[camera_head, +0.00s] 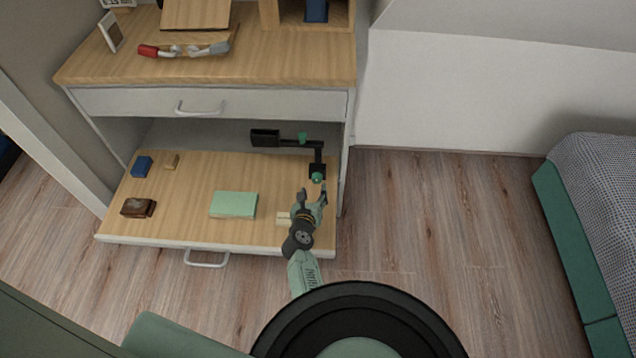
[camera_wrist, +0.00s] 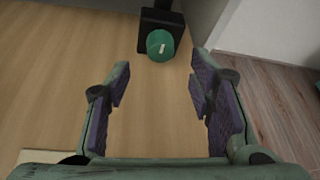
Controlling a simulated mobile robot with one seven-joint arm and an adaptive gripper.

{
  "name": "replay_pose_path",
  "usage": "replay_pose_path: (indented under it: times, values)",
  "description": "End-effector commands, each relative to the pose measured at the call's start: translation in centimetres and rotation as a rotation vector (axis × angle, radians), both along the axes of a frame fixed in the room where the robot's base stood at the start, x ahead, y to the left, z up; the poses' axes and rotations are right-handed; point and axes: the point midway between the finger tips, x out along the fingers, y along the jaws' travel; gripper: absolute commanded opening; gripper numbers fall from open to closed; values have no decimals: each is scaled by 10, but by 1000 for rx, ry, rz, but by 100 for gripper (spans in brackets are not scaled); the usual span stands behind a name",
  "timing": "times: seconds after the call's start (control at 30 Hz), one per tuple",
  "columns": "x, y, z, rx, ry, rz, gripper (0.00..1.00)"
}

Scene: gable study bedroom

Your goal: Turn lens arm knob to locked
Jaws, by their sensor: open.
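The black lens arm (camera_head: 319,155) stands at the right back of the pulled-out wooden shelf, with a dark flat lens head (camera_head: 265,138) reaching left. A green knob (camera_head: 317,178) is low on its front, and another green piece (camera_head: 303,138) is on the upper bar. In the wrist view, the low green knob (camera_wrist: 160,45) has a pale mark on its face and sits in front of a black block (camera_wrist: 161,20). My gripper (camera_head: 313,196) is open and empty. In the wrist view its fingers (camera_wrist: 159,78) are spread just short of the knob, not touching it.
A drawer (camera_head: 205,103) overhangs the shelf's back.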

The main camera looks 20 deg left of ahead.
Motion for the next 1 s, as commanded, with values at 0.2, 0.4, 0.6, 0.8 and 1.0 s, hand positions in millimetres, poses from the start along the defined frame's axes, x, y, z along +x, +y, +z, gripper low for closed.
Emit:
replay_pose_path:
  times: [0.2, 0.4, 0.6, 0.8, 1.0]
  values:
    - [37, 6, -16, 1, -1, -1, 49]
    - [53, 9, -21, 0, -2, 1, 49]
    - [55, 9, -22, -2, -1, 1, 49]
    - [55, 10, -22, -2, -1, 1, 43]
    - [55, 10, -22, -1, -2, 2, 30]
